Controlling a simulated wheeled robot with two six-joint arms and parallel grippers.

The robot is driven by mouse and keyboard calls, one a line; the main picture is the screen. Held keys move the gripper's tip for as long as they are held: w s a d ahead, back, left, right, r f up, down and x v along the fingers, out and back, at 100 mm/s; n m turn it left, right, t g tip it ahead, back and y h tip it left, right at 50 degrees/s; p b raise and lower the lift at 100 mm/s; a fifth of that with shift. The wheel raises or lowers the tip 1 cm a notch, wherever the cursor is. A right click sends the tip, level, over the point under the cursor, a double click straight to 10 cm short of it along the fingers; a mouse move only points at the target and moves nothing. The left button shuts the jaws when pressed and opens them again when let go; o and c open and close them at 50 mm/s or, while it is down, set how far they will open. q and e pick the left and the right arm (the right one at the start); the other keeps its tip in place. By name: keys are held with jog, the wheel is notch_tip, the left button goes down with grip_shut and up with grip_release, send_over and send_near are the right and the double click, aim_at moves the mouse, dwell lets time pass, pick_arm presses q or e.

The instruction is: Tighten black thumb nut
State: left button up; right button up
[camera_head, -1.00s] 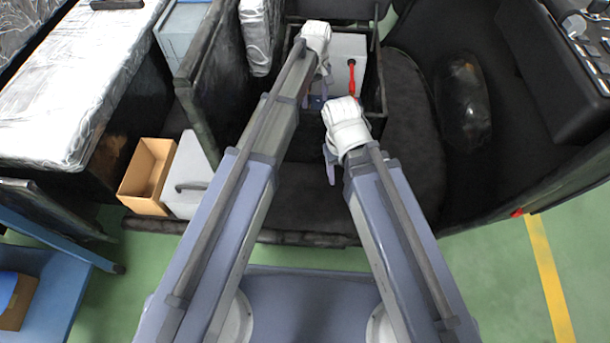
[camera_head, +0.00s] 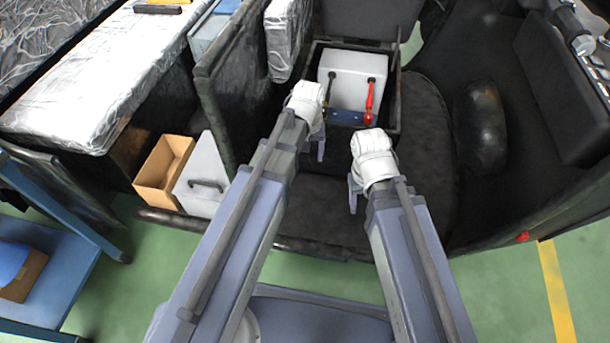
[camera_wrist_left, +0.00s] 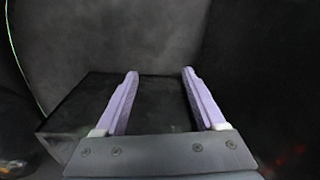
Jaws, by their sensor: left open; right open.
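A white box (camera_head: 352,78) sits inside a dark open compartment (camera_head: 397,112) in the head view. A black handle or lead (camera_head: 331,82) and a red one (camera_head: 370,100) are on its front side. The black thumb nut itself is too small to make out. My left gripper (camera_head: 320,150) is just left of and nearer than the compartment, pointing down, partly hidden by its own wrist. In the left wrist view its two fingers (camera_wrist_left: 160,85) are apart with nothing between them, over dark surfaces. My right gripper (camera_head: 353,193) is open, in front of the compartment's near side.
A blue strip (camera_head: 345,117) lies at the foot of the white box. A raised lid (camera_head: 368,18) stands behind it. A dark panel (camera_head: 222,100) rises on the left. An open cardboard box (camera_head: 163,172) and a grey case (camera_head: 203,178) sit further left.

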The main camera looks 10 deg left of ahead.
pick_arm(q)
jog(key=shift+m, duration=0.8)
jog(key=s, duration=0.1)
jog(key=s+f+b, duration=0.1)
jog(key=s, duration=0.1)
jog(key=s+f, duration=0.1)
jog(key=s, duration=0.1)
jog(key=shift+a+f+b, duration=0.15)
jog(key=shift+a+b, duration=0.1)
jog(key=shift+b, duration=0.15)
pick_arm(e)
notch_tip(320, 180, down, 2)
jog(key=shift+f, duration=0.1)
pick_arm(q)
jog(key=s+d+r+m+y+p, duration=0.1)
jog(key=s+d+r+m+p, duration=0.1)
jog(key=s+d+m, duration=0.5)
notch_tip(320, 180, up, 24)
jog(key=s+a+n+p, duration=0.1)
jog(key=n+p, duration=0.2)
jog(key=p, duration=2.1)
jog(key=shift+s+a+r+g, duration=0.15)
jog(key=shift+s+r+g, duration=0.1)
jog(key=shift+g, duration=0.05)
pick_arm(e)
notch_tip(320, 180, up, 26)
